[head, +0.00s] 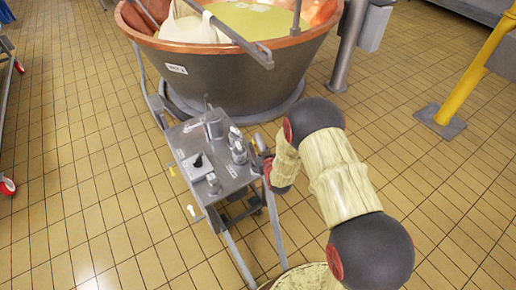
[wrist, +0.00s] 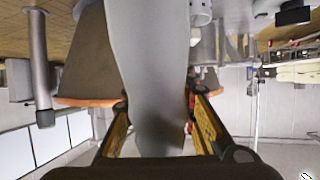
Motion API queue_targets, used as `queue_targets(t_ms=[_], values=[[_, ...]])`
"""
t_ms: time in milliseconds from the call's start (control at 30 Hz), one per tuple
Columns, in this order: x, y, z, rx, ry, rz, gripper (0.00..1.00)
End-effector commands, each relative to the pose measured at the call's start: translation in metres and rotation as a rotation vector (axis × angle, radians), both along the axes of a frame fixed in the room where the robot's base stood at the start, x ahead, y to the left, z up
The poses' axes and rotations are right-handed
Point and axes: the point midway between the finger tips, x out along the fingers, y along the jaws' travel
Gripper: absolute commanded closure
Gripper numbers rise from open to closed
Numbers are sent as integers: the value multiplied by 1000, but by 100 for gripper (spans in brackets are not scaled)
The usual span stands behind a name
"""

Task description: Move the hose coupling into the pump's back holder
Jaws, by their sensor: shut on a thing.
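The pump cart (head: 185,140) with its grey metal top stands in front of a copper vat in the head view. My gripper (head: 261,162) is at the right edge of that top, partly hidden by my wrist. In the wrist view my gripper (wrist: 158,108) has its yellow-padded fingers on either side of a smooth grey piece (wrist: 152,60), apparently the hose coupling, which fills the middle of the view. In the head view a grey fitting (head: 238,150) stands just left of my gripper; I cannot tell whether it is the held piece. I cannot make out which fitting is the back holder.
The copper vat (head: 225,70) with pale liquid is behind the cart. A grey fitting (head: 213,183), a black knob (head: 199,160) and a pipe fitting (head: 213,124) crowd the cart top. A yellow post (head: 470,80) stands at right.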

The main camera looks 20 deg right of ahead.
Motion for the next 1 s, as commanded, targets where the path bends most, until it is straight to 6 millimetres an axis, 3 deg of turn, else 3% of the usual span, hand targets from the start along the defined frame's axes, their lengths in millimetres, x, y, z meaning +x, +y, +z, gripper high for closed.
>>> queue_targets(t_ms=[1000], values=[[1, 0, -24, 0, -4, 0, 100]])
